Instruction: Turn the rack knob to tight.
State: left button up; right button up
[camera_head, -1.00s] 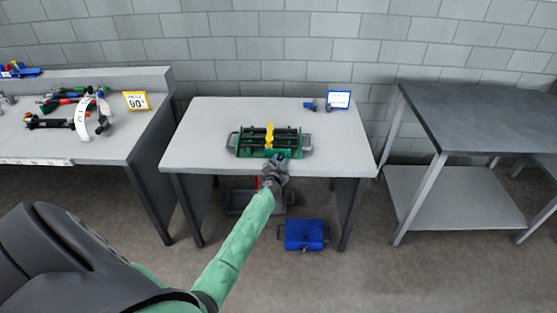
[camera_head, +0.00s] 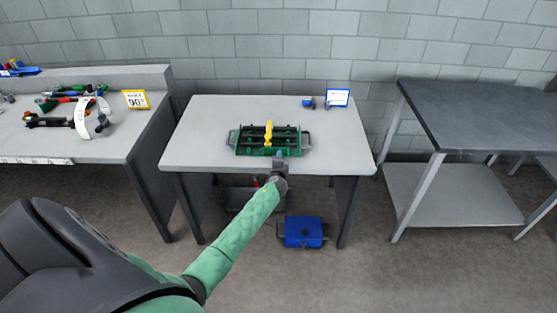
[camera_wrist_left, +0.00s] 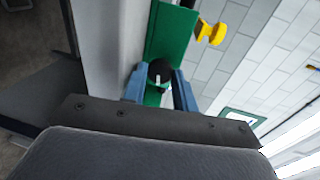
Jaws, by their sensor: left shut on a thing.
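The green rack (camera_head: 243,147) sits on the light grey middle table, with black bars and a yellow handle (camera_head: 268,130) across its middle. It also shows in the left wrist view as a green panel (camera_wrist_left: 168,32). The black rack knob (camera_wrist_left: 160,71), with a white mark on it, lies between the blue fingers of my left gripper (camera_wrist_left: 160,92). The gripper is shut on the knob at the rack's front side. In the head view this gripper (camera_head: 280,157) covers the knob. My right gripper is not in view.
The table (camera_head: 200,135) is clear around the rack. A small blue part (camera_head: 308,103) and a sign (camera_head: 338,98) stand at its back right. A blue box (camera_head: 303,232) and a grey tray (camera_head: 238,200) lie beneath. Tools lie on the left bench (camera_head: 100,145).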

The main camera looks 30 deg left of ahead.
pick_arm(q)
jog(key=shift+d+m, duration=0.1)
jog(key=shift+m, duration=0.5)
jog(key=shift+f, duration=0.1)
jog(key=o, duration=1)
